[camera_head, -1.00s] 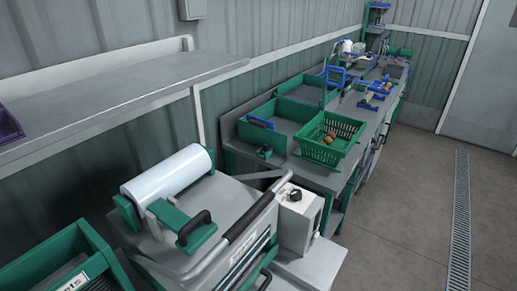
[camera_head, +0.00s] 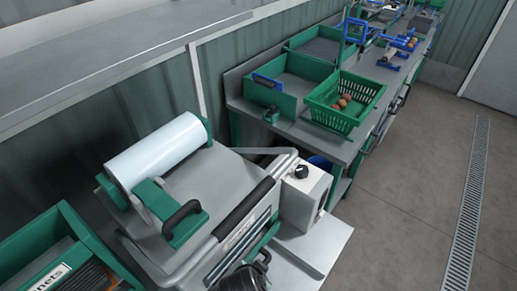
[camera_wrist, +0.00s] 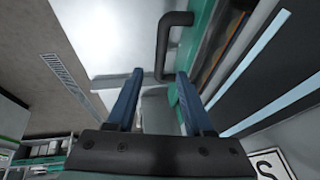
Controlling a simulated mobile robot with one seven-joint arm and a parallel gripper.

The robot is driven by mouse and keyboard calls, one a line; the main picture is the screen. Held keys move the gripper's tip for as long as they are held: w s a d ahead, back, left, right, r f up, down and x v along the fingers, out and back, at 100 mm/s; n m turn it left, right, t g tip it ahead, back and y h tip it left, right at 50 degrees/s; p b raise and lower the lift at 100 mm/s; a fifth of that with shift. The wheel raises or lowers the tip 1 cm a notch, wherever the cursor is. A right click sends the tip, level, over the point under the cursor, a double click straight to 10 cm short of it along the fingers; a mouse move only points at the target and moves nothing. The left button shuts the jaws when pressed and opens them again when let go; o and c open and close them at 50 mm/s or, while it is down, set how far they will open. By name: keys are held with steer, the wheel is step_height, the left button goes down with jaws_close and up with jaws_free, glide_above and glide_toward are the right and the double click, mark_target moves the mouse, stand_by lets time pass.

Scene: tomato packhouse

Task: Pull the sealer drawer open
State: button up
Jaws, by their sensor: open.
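The sealer (camera_head: 205,185) stands in the lower middle of the head view, with a white film roll on top. Its drawer has a green front (camera_wrist: 212,42) with a black bracket handle (camera_wrist: 163,40), seen ahead in the wrist view; the handle also shows low on the sealer's front in the head view (camera_head: 265,259). A dark part of my arm shows at the head view's bottom edge.
A grey control box (camera_head: 303,190) with a black knob is beside the sealer, above a pale ledge (camera_head: 318,245). A green bin (camera_head: 50,245) stands at left. A bench with a green basket (camera_head: 345,100) of tomatoes is behind. The floor (camera_head: 400,220) at right is clear.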

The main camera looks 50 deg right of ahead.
steer(key=shift+x, duration=2.9)
steer(key=shift+c, duration=0.2)
jaws_close()
